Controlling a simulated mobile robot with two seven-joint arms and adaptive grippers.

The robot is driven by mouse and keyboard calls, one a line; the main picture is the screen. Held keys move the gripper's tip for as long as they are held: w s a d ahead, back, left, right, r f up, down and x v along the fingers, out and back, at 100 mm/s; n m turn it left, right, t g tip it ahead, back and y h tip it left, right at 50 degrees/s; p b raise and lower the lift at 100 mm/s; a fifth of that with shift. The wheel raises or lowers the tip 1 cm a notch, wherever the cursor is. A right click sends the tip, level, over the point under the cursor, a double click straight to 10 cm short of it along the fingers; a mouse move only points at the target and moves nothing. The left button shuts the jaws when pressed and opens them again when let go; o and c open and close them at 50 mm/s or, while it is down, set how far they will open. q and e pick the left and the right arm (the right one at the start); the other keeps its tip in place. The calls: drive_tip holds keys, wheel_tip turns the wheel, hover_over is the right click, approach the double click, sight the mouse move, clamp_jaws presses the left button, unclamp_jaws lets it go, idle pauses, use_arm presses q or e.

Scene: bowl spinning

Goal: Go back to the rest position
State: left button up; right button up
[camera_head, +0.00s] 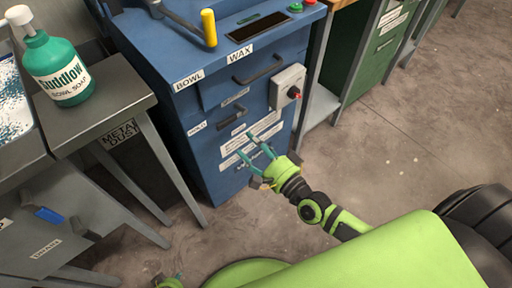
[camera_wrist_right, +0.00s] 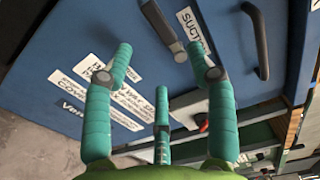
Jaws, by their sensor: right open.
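My right gripper (camera_head: 257,153) is in front of the lower front of the blue cabinet (camera_head: 213,148). Its teal fingers are spread open with nothing between them, and they also show in the right wrist view (camera_wrist_right: 158,62). In that view the fingers point at the cabinet front, with white labels and a dark handle beyond them. Whether they touch the cabinet is not clear. A small green part of my left gripper (camera_head: 170,282) shows at the bottom edge of the head view. The rest of it is cut off, so its fingers cannot be made out.
A grey switch box (camera_head: 288,87) and a dark drawer handle (camera_head: 258,69) stick out from the cabinet. A green soap bottle (camera_head: 58,62) stands on the grey metal table (camera_head: 105,118) at left. A yellow-handled lever (camera_head: 209,27) is on top. Concrete floor (camera_head: 400,140) is clear at right.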

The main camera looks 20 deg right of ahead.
drive_tip(key=shift+s+d, duration=0.2)
drive_tip(key=shift+s, duration=0.3)
drive_tip(key=s+d+f+n+g+h, duration=0.1)
drive_tip(key=s+f+n+g, duration=0.2)
drive_tip(key=f, duration=0.7)
drive_tip(key=d+f+n+g+h, duration=0.1)
drive_tip(key=d+f+n+g, duration=0.15)
drive_tip(key=f+n, duration=0.55)
drive_tip(key=s+d+f+n+g+h, duration=0.1)
drive_tip(key=s+f+n+g+h, duration=0.4)
drive_tip(key=s+f, duration=0.9)
use_arm(q)
drive_tip(key=s+a+r+g+p, duration=0.1)
drive_tip(key=s+r+p, duration=0.4)
drive_tip(key=s+p, duration=0.3)
drive_tip(key=s+a+r+g+p, duration=0.1)
drive_tip(key=s+r+g+p, duration=0.1)
drive_tip(key=s+r+p, duration=0.3)
drive_tip(key=s+p, duration=0.4)
drive_tip(key=shift+s, duration=0.4)
use_arm(e)
drive_tip(key=s+d+r+g, duration=0.1)
drive_tip(key=s+r+g, duration=0.1)
drive_tip(key=s, duration=0.7)
drive_tip(key=s+d+r+g, duration=0.2)
drive_tip(key=s+r+g, duration=0.1)
drive_tip(key=s, duration=0.6)
drive_tip(key=shift+s+r+n+y, duration=0.3)
drive_tip(key=shift+s+r+y, duration=0.1)
drive_tip(key=shift+r, duration=0.1)
